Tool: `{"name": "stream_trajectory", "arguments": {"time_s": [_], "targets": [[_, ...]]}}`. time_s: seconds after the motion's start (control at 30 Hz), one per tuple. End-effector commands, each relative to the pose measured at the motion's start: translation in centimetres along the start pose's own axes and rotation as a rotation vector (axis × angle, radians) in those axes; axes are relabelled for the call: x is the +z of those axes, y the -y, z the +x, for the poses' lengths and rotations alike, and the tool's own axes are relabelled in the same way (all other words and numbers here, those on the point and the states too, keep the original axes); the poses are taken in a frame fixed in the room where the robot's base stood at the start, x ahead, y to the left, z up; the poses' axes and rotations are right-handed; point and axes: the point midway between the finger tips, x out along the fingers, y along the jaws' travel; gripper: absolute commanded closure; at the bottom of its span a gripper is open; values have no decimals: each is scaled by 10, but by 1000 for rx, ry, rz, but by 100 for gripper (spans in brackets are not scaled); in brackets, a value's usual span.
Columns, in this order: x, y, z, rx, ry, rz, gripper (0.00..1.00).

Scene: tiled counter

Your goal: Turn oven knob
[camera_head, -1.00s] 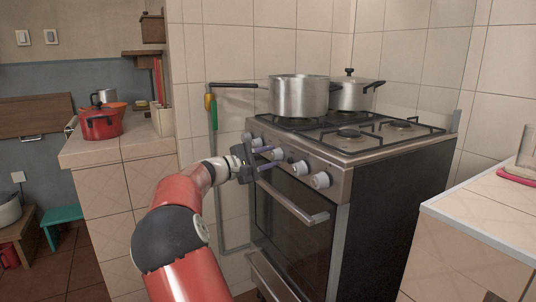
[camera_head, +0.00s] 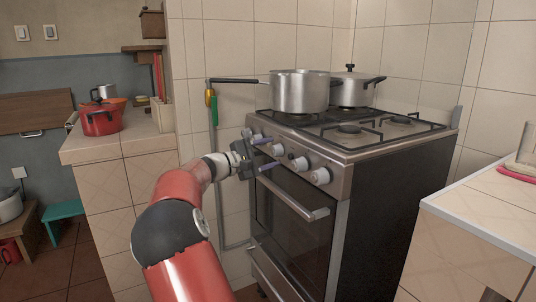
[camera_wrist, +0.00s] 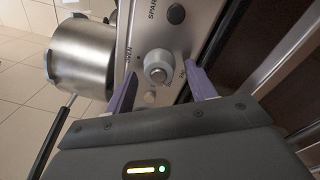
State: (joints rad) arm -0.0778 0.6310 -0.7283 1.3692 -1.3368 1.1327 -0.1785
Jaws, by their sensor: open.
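The stove's front panel (camera_head: 337,174) carries several pale round knobs. One knob (camera_wrist: 157,68) with a lighter centre lies between my fingertips in the wrist view, near a label that appears to read "OVEN". In the head view, a knob (camera_head: 278,153) shows just beyond the fingers. My gripper (camera_head: 271,152) is open and points at the panel, with one purple finger above the other. In the wrist view my gripper (camera_wrist: 161,72) has a finger on each side of the knob, with gaps on both sides. I cannot tell whether the fingertips touch the panel.
The oven door handle (camera_head: 295,200) juts out below the knobs. A large pot (camera_head: 300,93) and a lidded pot (camera_head: 352,90) stand on the stove (camera_head: 395,143). A tiled counter (camera_head: 480,222) is at right. A red pot (camera_head: 100,121) sits on the left counter.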

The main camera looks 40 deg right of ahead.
Motion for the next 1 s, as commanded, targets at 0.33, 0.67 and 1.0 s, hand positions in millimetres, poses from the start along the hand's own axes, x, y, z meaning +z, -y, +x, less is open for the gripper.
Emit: {"name": "stream_trajectory", "arguments": {"time_s": [0.33,0.67,1.0], "targets": [[-1,0,-33,2,-4,2,45],[0,0,-76,0,0,-1,45],[0,0,-78,0,0,0,50]]}}
